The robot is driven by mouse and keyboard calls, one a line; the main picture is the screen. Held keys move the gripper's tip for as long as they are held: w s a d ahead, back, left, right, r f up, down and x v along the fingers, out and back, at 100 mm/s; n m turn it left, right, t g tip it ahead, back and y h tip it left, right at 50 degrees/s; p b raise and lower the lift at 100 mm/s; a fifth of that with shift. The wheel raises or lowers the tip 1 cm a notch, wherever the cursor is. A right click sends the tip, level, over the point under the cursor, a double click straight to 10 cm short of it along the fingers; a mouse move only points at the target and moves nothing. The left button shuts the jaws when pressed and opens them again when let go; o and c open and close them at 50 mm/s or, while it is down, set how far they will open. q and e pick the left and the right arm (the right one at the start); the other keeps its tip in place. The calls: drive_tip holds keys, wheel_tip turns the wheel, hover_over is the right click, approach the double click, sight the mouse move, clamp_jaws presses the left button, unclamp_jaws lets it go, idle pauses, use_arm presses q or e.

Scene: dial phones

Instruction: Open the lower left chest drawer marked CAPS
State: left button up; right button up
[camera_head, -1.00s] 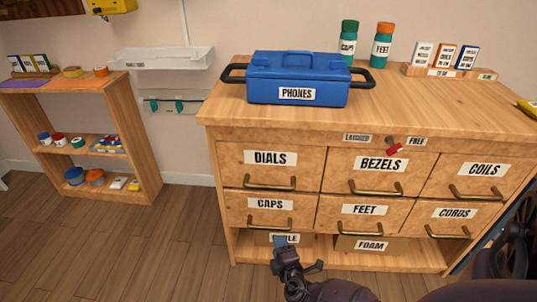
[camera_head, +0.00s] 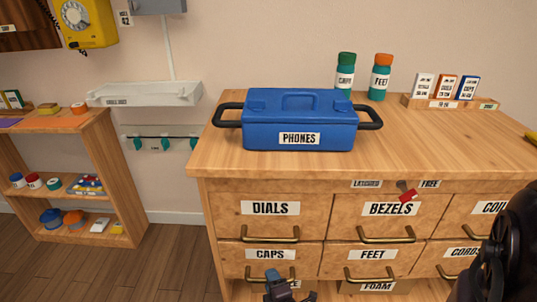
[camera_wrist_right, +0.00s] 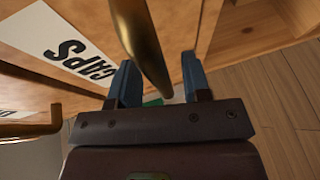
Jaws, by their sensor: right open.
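The CAPS drawer is the lower left one in the wooden chest; its label (camera_head: 270,254) shows and the drawer looks shut. Its brass handle (camera_wrist_right: 142,40) shows close up in the right wrist view. My right gripper (camera_head: 273,274) is in front of this drawer at handle height and hides part of the handle in the head view. In the right wrist view its two blue fingers (camera_wrist_right: 159,82) are apart, with the handle bar passing between them. I cannot tell whether either finger touches the bar. My left gripper is not in view.
The DIALS drawer (camera_head: 228,208) is above and the FEET drawer (camera_head: 335,259) is to the right, both shut. A red-tipped latch (camera_head: 407,195) sits between LATCHED and FREE labels. A blue PHONES box (camera_head: 300,112) stands on the chest top. A shelf unit (camera_head: 125,190) stands left; floor shows between.

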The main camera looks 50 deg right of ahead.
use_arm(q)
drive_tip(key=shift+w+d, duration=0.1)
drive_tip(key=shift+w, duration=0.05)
use_arm(e)
drive_tip(key=shift+w, duration=0.1)
drive_tip(key=shift+c, duration=0.4)
clamp_jaws()
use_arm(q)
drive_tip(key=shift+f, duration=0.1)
use_arm(e)
drive_tip(key=shift+f, duration=0.1)
